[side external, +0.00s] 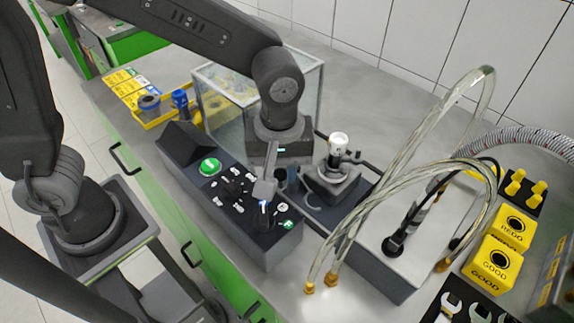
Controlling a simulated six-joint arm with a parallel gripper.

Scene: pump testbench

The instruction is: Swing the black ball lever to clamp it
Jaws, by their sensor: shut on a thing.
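The clamping fixture (332,188) stands right of the control panel and holds a white-topped pump part (338,143) upright. A black bar with a rounded end (321,135) shows behind the part. I cannot tell for sure whether it is the ball lever. My gripper (264,197) points down over the right half of the control panel, left of the fixture and apart from the white-topped part. The fingers hide most of this knob, and my wrist hides some of the fixture's left side.
The control panel (272,250) has a green button (209,166) and several black knobs. Clear hoses (400,150) arch over a grey box (375,270) at right. Yellow GOOD and REDO boxes (493,263) stand far right. A glass tank (312,88) stands behind my gripper.

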